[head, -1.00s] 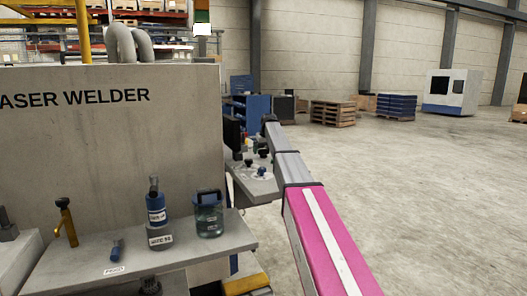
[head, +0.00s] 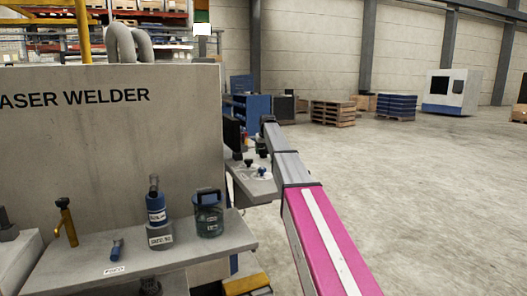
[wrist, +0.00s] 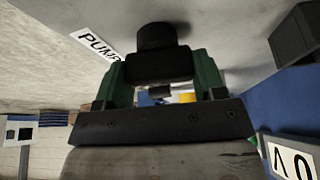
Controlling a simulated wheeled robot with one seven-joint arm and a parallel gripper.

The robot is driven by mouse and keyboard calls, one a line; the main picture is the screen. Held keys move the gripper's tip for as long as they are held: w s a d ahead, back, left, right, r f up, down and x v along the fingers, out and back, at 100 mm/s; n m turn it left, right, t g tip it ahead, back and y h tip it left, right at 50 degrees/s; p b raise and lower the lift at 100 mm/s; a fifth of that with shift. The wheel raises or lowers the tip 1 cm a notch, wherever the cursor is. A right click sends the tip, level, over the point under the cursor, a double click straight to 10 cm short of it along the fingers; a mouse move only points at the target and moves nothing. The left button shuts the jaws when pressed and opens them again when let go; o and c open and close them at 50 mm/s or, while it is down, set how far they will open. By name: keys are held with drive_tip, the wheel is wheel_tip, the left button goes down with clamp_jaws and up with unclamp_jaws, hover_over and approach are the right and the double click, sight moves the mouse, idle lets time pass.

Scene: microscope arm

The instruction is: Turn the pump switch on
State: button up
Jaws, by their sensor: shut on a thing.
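The pump switch (wrist: 157,66) is a black block on a round black base, fixed to a grey surface in the wrist view. A white label (wrist: 97,43) beside it reads PUMP, its end partly hidden by a finger. My gripper (wrist: 160,72) has green fingers on either side of the block and is shut on it. The wrist view does not show clearly which position the switch is in. In the head view my pink and grey arm reaches toward a side panel (head: 252,186) with small dark and blue knobs. My gripper cannot be made out clearly there.
The laser welder (head: 110,130) stands at the left. Its front shelf (head: 80,272) holds a blue bottle (head: 157,212), a glass jar (head: 208,218) and a yellow-brown lever (head: 66,225). A dark box (wrist: 296,38) sits right of the switch in the wrist view. The floor at right is open.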

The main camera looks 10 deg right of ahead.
drive_tip(key=m+h, duration=0.1)
drive_tip(key=m, duration=0.3)
drive_tip(key=shift+h, duration=0.3)
drive_tip(key=m, duration=0.2)
drive_tip(key=m+h, duration=0.1)
drive_tip(key=m, duration=0.1)
drive_tip(key=shift+m+g+h, duration=0.3)
drive_tip(key=shift+m, duration=0.1)
drive_tip(key=m+g+h, duration=0.1)
drive_tip(key=m, duration=0.3)
drive_tip(key=shift+m+g+h, duration=0.4)
drive_tip(key=shift+m+g, duration=0.4)
drive_tip(key=shift+m, duration=1.1)
drive_tip(key=o, duration=0.9)
